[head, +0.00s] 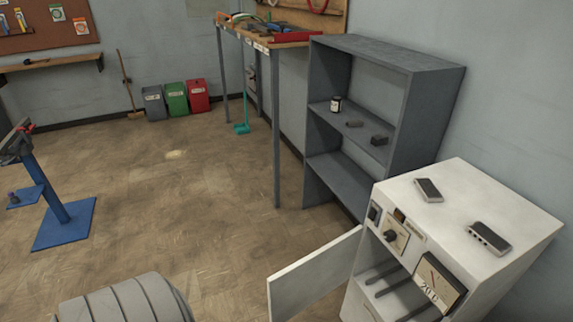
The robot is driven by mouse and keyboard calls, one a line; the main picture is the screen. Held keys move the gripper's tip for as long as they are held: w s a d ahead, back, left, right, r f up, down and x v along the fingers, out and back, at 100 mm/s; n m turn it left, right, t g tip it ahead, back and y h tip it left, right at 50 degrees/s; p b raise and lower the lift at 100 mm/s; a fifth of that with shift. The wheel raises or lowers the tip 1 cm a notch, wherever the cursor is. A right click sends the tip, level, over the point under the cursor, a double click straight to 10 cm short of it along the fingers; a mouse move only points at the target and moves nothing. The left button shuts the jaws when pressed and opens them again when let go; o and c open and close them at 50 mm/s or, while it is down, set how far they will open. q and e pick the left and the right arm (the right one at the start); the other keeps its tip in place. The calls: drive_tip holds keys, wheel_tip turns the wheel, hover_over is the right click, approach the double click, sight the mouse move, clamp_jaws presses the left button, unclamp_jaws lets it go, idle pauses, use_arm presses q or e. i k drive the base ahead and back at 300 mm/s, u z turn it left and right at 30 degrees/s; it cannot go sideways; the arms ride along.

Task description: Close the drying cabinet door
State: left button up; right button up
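The white drying cabinet (529,239) stands at the lower right against the wall. Its door (316,277) is open and swings out to the left from the cabinet's left front edge, its lower part cut off by the picture's bottom edge. Dark rack bars (383,272) show inside the open front. A knob panel (393,236) and a dial gauge (437,284) are on the front. Neither of my grippers is in view.
Two small grey items, one (428,190) and another (489,238), lie on the cabinet top. A grey shelf unit (427,115) stands just behind. A blue-based vise stand (63,222) is at the left. The floor (190,210) between is clear.

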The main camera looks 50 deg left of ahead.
sight(292, 290)
drive_tip(key=k, duration=0.25)
drive_tip(key=z, duration=3.15)
drive_tip(key=k, duration=2.65)
drive_tip(key=u, duration=2.15)
drive_tip(key=i, duration=0.5)
drive_tip(key=z, duration=2.55)
